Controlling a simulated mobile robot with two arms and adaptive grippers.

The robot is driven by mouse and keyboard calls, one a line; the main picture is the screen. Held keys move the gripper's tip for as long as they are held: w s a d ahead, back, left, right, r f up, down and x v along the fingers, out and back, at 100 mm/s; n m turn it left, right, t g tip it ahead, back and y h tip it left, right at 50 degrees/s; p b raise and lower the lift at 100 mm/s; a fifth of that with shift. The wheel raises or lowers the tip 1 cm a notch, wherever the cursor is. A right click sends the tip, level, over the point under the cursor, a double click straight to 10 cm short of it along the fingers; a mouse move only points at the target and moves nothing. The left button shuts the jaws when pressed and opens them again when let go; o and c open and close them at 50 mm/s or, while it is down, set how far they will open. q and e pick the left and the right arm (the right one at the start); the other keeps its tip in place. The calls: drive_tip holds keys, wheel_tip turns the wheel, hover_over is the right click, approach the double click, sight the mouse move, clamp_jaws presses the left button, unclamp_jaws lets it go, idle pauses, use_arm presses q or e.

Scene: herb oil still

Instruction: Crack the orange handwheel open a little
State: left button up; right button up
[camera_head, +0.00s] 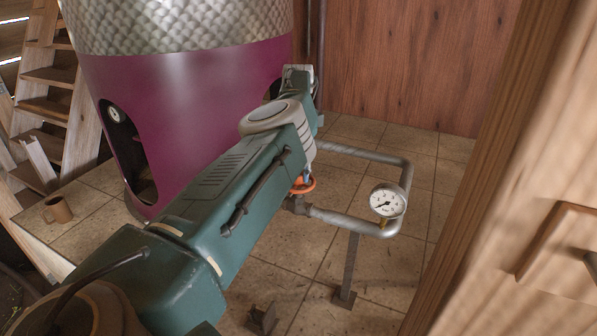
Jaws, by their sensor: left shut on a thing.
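The orange handwheel (307,186) shows as a small piece of rim just past the lower right edge of my left forearm. It sits on the grey pipe by a dark valve body (296,204). My left arm comes in from the lower left and covers most of the wheel. My left gripper (300,178) is at the wheel, mostly hidden behind my own arm. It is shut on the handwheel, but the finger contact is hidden. I cannot tell how far the wheel is turned. My right gripper is not in view.
A white dial gauge (387,201) stands on the bent pipe (350,222) right of the wheel. The large purple still (200,90) rises behind my arm. A wooden post (490,160) is close on the right. Tiled floor lies below.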

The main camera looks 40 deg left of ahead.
use_arm(q)
drive_tip(key=shift+a+r+n, duration=0.1)
drive_tip(key=shift+a+n, duration=0.05)
drive_tip(key=shift+n, duration=0.75)
drive_tip(key=o, duration=1.2)
drive_tip(key=shift+c, duration=0.2)
drive_tip(key=shift+r, duration=0.35)
wheel_tip(320, 180, up, 7)
drive_tip(key=shift+s+f, duration=0.1)
